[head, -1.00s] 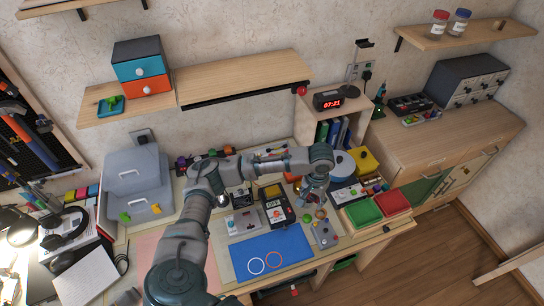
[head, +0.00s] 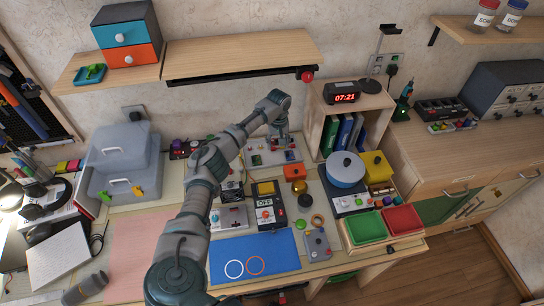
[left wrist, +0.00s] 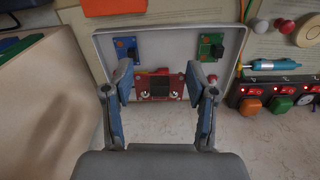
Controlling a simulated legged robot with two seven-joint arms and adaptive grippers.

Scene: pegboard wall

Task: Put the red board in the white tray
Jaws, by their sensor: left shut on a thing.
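The white tray (head: 262,160) lies at the back of the desk, below the wooden shelf. In the left wrist view the tray (left wrist: 178,48) shows a blue board (left wrist: 124,49) at its left and a green board (left wrist: 210,46) at its right. My left gripper (head: 281,142) is over the tray. In the left wrist view my left gripper (left wrist: 160,92) is shut on the red board (left wrist: 160,84), with one finger at each side of it. The red board is at the tray's near edge in that view. I cannot tell whether it touches the tray floor.
A wooden book cubby (head: 318,115) with a clock stands right of the tray. A red-switch power strip (left wrist: 270,90) lies beside the tray. A blue pot (head: 346,172), a calculator-like OFF device (head: 268,212) and a blue mat (head: 255,258) are nearer. The shelf (head: 240,55) overhangs behind.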

